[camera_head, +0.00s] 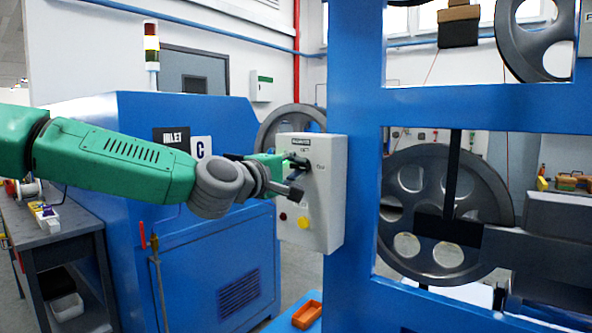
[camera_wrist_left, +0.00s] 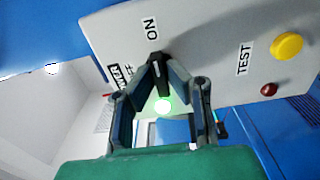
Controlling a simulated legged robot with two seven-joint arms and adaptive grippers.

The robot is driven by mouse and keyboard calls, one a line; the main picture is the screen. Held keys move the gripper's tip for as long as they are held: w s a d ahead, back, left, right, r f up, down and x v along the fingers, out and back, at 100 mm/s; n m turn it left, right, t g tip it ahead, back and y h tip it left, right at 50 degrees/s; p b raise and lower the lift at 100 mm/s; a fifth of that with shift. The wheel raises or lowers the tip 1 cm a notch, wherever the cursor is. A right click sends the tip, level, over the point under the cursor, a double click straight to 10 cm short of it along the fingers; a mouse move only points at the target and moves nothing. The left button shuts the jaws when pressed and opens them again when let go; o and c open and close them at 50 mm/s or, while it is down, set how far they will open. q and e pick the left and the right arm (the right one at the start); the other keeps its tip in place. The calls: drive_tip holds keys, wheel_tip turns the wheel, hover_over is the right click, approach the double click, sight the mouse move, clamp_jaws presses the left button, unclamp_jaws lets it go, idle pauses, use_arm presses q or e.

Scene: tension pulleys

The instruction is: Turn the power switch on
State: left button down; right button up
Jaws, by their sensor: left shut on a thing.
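The grey control box (camera_head: 322,215) is fixed to the blue frame, with its face toward my left arm. The black power switch (camera_wrist_left: 155,60) is on its upper part, near an ON label (camera_wrist_left: 151,28). My left gripper (camera_head: 296,168) is at the switch; it also shows in the wrist view (camera_wrist_left: 156,66), with its fingertips closed on the black handle. The fingers hide much of the handle, so I cannot tell its exact angle. A bright green light (camera_wrist_left: 163,106) shows between the fingers. My right gripper is in neither view.
A yellow button (camera_wrist_left: 287,46) and a red one (camera_wrist_left: 269,89) sit on the same box, near a TEST label (camera_wrist_left: 243,59). The blue frame (camera_head: 355,150) stands close on the right. A large pulley wheel (camera_head: 440,180) is behind it. An orange bin (camera_head: 307,315) is below.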

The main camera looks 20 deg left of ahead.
use_arm(q)
drive_tip(key=shift+f, duration=0.1)
idle(0.3)
drive_tip(key=c, duration=1.6)
unclamp_jaws()
drive_tip(key=shift+d, duration=0.1)
drive_tip(key=v, duration=1.2)
drive_tip(key=shift+w+f, duration=0.15)
